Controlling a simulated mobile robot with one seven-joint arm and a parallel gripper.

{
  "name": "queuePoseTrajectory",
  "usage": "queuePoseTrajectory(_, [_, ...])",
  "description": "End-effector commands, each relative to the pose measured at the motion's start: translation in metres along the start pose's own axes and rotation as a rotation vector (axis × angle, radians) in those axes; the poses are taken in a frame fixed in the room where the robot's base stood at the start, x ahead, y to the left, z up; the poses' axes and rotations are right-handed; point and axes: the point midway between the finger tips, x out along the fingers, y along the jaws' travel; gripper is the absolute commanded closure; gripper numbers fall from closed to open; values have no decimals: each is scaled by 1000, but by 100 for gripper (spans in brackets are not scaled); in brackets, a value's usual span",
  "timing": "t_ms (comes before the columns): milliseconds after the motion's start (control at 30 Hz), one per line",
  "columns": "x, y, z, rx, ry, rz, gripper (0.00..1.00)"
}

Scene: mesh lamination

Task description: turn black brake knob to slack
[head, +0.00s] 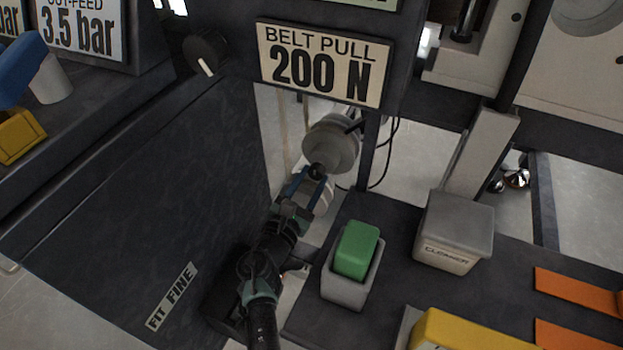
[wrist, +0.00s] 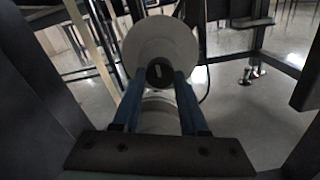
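A black knob with a short white mark (wrist: 159,71) sits at the centre of a pale roller's end flange in the wrist view. In the head view the knob (head: 317,171) shows small and dark in front of the grey roller (head: 333,143). My gripper (head: 314,180) has two blue fingers, spread apart and pointing at the knob. In the wrist view the fingers (wrist: 160,78) lie left and right of the knob, with the knob between or just beyond their tips. Contact cannot be made out. The white mark looks close to level, tilted slightly.
Another black knob with a white pointer (head: 207,52) is on the panel left of the "BELT PULL 200 N" sign (head: 323,66). A dark "FIT FINE" panel (head: 150,210) stands left of my arm. A green block in a grey holder (head: 356,251) and a cleaner box (head: 453,232) stand right.

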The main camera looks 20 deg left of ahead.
Motion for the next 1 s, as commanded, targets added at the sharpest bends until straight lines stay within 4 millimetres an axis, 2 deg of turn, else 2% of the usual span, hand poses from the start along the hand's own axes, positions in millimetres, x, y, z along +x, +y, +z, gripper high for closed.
queuePoseTrajectory(33, [-1,0,-1,-3,2,0,48])
queuePoseTrajectory(133, [0,0,-1,-2,1,0,30])
queuePoseTrajectory(167, [0,0,-1,-1,1,0,27])
queuePoseTrajectory(533, [-6,0,1,0,1,0,27])
queuePoseTrajectory(800, [-48,0,1,1,4,0,27])
queuePoseTrajectory(1000, [-71,0,0,0,2,0,27])
